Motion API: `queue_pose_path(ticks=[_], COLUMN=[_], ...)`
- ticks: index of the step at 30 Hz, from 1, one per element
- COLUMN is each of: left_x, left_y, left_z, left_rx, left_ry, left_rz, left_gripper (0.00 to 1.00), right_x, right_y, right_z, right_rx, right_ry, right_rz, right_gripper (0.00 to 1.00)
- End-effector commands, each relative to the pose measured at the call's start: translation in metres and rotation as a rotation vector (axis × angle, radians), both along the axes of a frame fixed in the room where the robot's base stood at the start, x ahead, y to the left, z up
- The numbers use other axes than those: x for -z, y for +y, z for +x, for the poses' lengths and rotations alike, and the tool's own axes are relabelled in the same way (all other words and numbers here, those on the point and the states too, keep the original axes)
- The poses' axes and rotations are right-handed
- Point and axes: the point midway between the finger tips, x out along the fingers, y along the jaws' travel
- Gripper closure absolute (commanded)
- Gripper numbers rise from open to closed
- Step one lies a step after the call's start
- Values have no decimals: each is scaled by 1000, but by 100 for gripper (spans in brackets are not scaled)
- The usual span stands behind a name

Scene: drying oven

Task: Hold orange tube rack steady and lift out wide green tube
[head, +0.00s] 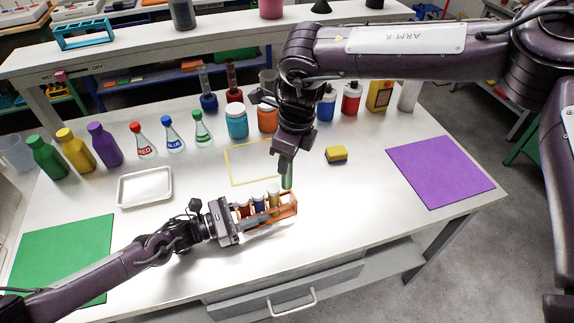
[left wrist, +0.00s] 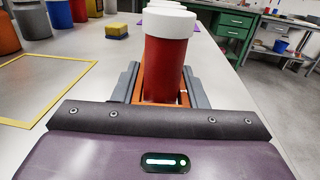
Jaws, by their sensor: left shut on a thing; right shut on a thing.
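The orange tube rack (head: 284,213) stands on the white table near its front. It holds a red tube (head: 243,208), a blue tube (head: 259,205) and a yellow tube (head: 273,197). My left gripper (head: 236,217) is shut on the rack's left end. My right gripper (head: 284,163) points down, shut on the green tube (head: 287,178). The green tube is upright, its lower end visible just above the rack's right end. Its top is hidden by the fingers.
A yellow-outlined square (head: 238,168) lies behind the rack. A yellow sponge (head: 336,154) and purple mat (head: 438,170) are to the right. A white tray (head: 145,187) and green mat (head: 62,255) are left. Bottles and jars line the back.

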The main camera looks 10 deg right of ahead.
Motion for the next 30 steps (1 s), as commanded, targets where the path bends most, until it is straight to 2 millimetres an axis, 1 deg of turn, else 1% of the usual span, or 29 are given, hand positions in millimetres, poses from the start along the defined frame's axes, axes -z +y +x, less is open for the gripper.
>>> queue_pose_path(ticks=[5, 6, 11, 12, 19, 22, 26, 30], left_x=[0, 0, 0, 0, 0, 0, 1, 1], left_y=[0, 0, 0, 0, 0, 5, 24, 53], left_z=[0, 0, 0, 0, 0, -1, -6, -15], left_rx=[0, 0, 0, 0, 0, -1, -3, -3], left_ry=[0, 0, 0, 0, 0, 0, 1, 1], left_rz=[0, 0, 0, 0, 0, 1, 3, 4], left_gripper=[84, 59, 38, 36, 36, 36, 36, 36], right_x=[0, 0, 0, 0, 0, 0, 0, 0], right_y=[0, 0, 0, 0, 0, 0, 0, 0], right_z=[0, 0, 0, 0, 0, 0, 0, 0], right_rx=[0, 0, 0, 0, -1, -1, -1, -1], right_ry=[0, 0, 0, 0, 0, 0, 0, 0], right_rz=[0, 0, 0, 0, 0, 0, 0, 0], right_gripper=[94, 94, 94, 94, 94, 94, 94, 94])
